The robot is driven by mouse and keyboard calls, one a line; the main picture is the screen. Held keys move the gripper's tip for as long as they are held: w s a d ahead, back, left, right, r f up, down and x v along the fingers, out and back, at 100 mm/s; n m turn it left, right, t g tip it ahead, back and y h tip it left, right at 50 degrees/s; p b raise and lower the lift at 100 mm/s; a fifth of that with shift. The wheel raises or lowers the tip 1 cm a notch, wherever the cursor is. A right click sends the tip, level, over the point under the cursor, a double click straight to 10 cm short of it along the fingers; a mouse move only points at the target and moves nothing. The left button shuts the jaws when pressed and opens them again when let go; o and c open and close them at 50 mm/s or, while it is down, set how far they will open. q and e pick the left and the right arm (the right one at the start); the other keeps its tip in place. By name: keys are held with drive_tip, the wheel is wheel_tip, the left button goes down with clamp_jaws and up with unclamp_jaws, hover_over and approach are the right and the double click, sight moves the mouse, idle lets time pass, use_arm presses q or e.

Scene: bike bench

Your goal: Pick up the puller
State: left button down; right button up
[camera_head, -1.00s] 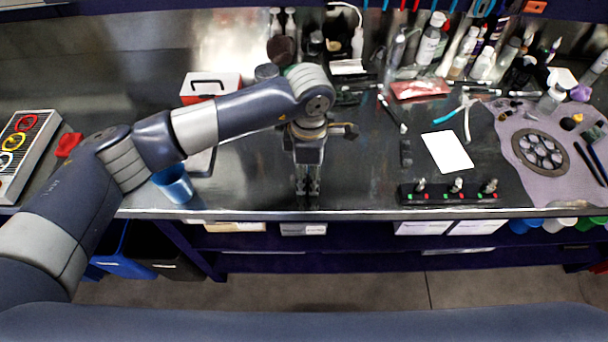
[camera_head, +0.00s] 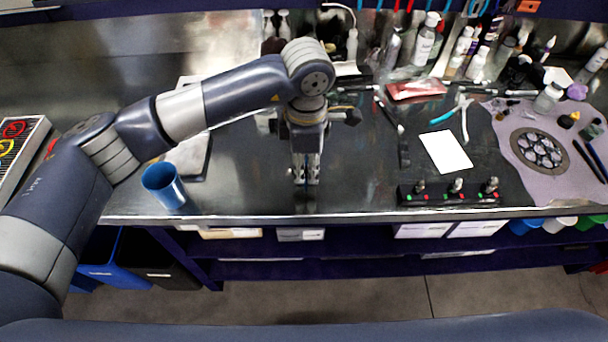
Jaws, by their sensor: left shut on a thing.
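My left gripper (camera_head: 306,178) points down over the front middle of the bench, close to its front edge. Its fingers are shut on a small dark, thin piece, taken to be the puller (camera_head: 307,197). The fingers hide most of it, so its shape cannot be made out. I cannot tell whether it is clear of the bench top. My right gripper is not in view.
A black stand (camera_head: 434,198) with three metal pieces and small red and green lights is to the right. A blue cup (camera_head: 163,186) stands left, near the edge. White paper (camera_head: 446,152), pliers (camera_head: 455,116) and bottles lie farther right and back.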

use_arm(q)
drive_tip(key=s+d+r+b, duration=0.1)
drive_tip(key=s+d+b, duration=0.3)
drive_tip(key=s+d, duration=0.6)
drive_tip(key=shift+s+b, duration=0.3)
drive_tip(key=shift+s, duration=0.7)
drive_tip(key=shift+a, duration=0.15)
drive_tip(key=w+a+m, duration=0.1)
drive_tip(key=a+m, duration=0.1)
drive_tip(key=a, duration=0.2)
drive_tip(key=w+a+f+m, duration=0.1)
drive_tip(key=w+a+m, duration=0.1)
drive_tip(key=a, duration=0.3)
drive_tip(key=w+a+m, duration=0.1)
drive_tip(key=a+m, duration=0.2)
drive_tip(key=a, duration=0.1)
drive_tip(key=shift+w+a+f, duration=0.25)
drive_tip(key=shift+f, duration=0.1)
drive_tip(key=a+m, duration=0.3)
drive_tip(key=a, duration=0.2)
drive_tip(key=s+a+m, duration=0.1)
drive_tip(key=a+m, duration=0.3)
drive_tip(key=a, duration=0.2)
drive_tip(key=s+a+m, duration=0.1)
drive_tip(key=a+m, duration=0.2)
drive_tip(key=a, duration=0.2)
drive_tip(key=shift+s+a+f+m, duration=0.15)
drive_tip(key=shift+a+f+m, duration=0.1)
drive_tip(key=shift+f+m, duration=0.1)
drive_tip(key=shift+d, duration=0.1)
